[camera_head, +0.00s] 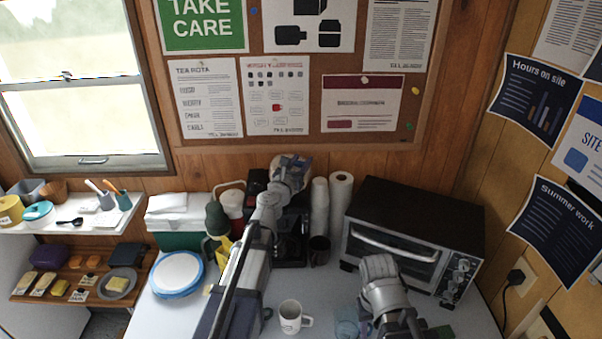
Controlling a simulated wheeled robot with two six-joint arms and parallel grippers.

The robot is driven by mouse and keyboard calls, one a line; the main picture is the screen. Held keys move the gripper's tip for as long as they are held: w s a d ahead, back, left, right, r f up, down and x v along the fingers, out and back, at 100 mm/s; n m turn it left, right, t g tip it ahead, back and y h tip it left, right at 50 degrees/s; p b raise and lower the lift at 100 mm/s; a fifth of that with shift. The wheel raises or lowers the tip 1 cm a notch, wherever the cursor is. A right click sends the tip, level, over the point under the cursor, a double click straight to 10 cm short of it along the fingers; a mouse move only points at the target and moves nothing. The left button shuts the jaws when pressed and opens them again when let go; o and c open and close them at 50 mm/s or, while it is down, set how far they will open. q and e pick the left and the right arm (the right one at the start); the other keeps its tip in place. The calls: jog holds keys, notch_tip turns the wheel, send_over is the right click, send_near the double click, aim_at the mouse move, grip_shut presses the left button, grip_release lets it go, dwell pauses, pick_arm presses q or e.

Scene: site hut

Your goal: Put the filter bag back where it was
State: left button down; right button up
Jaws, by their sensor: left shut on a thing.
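My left gripper (291,170) is raised in front of the back wall, above the dark coffee machine (291,246). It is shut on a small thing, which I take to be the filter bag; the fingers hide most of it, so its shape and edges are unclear. My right gripper (379,268) is low, in front of the toaster oven. Its fingers look bunched together, and I cannot tell whether they are open or shut.
A toaster oven (412,225) fills the counter's right back. Paper cups (319,207) and a paper roll (341,200) stand beside the coffee machine. A white mug (291,318) is in front.

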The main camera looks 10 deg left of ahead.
pick_arm(q)
notch_tip(320, 180, down, 2)
jog(key=shift+f+b, duration=0.2)
jog(key=shift+b, duration=0.5)
jog(key=shift+r, duration=0.15)
jog(key=shift+c, duration=2.2)
grip_release()
jog(key=shift+r, duration=0.1)
jog(key=s+a, duration=0.1)
jog(key=s, duration=1)
jog(key=shift+s+a, duration=0.15)
jog(key=shift+s, duration=0.25)
